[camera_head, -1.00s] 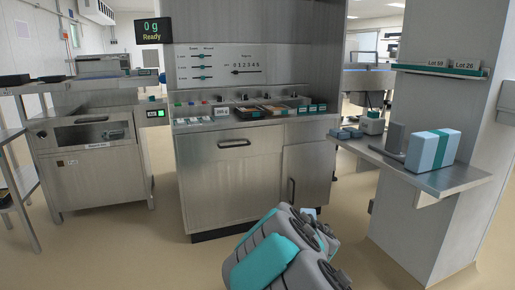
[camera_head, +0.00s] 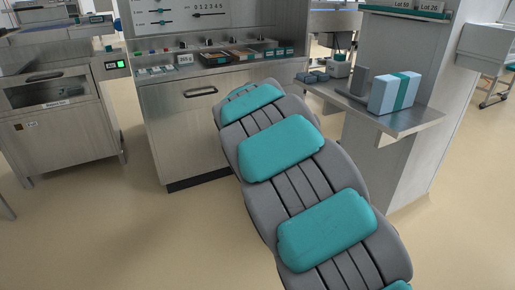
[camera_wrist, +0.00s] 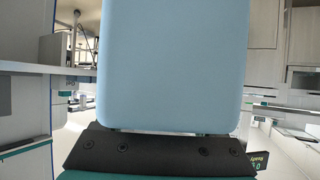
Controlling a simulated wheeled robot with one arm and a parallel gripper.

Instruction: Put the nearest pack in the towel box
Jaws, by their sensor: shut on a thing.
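In the wrist view a plain light blue block (camera_wrist: 172,65), seemingly a pack, fills the middle of the picture, standing straight out from my gripper (camera_wrist: 155,150). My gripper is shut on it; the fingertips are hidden. In the head view my grey and teal arm hides the gripper and the held block. A light blue box with a teal band (camera_head: 386,94) stands on the side shelf at right. Small blue-grey packs (camera_head: 311,77) lie at that shelf's far end. I cannot tell which container is the towel box.
The steel counter (camera_head: 190,110) with trays stands behind my arm. A sealing machine (camera_head: 60,115) is at left. The floor at front left is clear.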

